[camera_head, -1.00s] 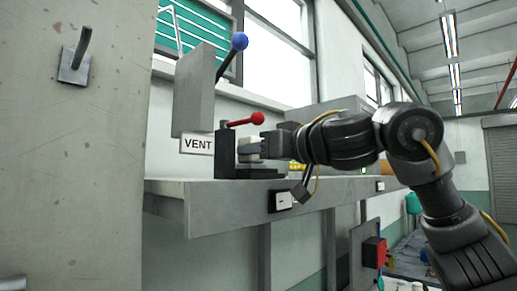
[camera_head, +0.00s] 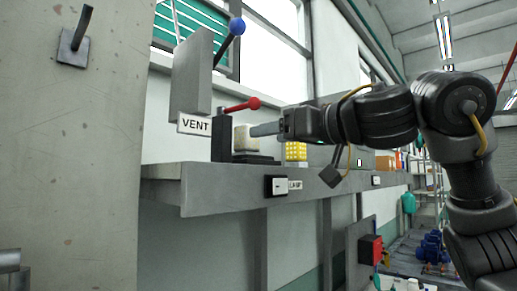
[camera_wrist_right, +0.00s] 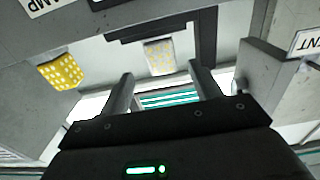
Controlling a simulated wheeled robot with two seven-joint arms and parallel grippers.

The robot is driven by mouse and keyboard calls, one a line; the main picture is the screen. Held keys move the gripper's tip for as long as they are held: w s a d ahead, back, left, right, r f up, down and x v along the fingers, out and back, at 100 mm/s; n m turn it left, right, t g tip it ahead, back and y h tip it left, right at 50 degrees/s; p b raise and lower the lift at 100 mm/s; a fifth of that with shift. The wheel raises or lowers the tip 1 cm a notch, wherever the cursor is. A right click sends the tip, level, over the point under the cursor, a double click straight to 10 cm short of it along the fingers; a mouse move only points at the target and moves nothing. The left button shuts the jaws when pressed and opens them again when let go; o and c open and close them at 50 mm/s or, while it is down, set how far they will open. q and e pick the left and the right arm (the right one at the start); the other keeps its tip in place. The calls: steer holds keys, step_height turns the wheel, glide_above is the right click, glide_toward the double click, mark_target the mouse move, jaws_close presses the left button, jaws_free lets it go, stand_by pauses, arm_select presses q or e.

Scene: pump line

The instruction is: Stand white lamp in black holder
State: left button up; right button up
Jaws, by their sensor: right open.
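The white lamp (camera_head: 245,138), a pale block with rounded corners, stands upright at the black holder (camera_head: 255,158) on the grey shelf. In the right wrist view the lamp (camera_wrist_right: 158,57) shows a dotted face, with the dark holder (camera_wrist_right: 202,35) around and behind it. Whether it is fully seated is hard to tell. My right gripper (camera_head: 258,130) is open and empty, just right of the lamp. In the right wrist view its two fingers (camera_wrist_right: 161,72) are spread, with the lamp beyond the tips.
A yellow dotted lamp (camera_head: 296,151) stands on the shelf (camera_head: 225,187) to the right. A red-knobbed lever (camera_head: 243,106) is just above the white lamp. A grey panel with a blue-knobbed lever (camera_head: 232,35) and a VENT sign (camera_head: 194,124) are at left.

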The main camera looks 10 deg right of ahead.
steer(key=b+v, duration=0.2)
steer(key=v, duration=0.4)
stand_by(0.5)
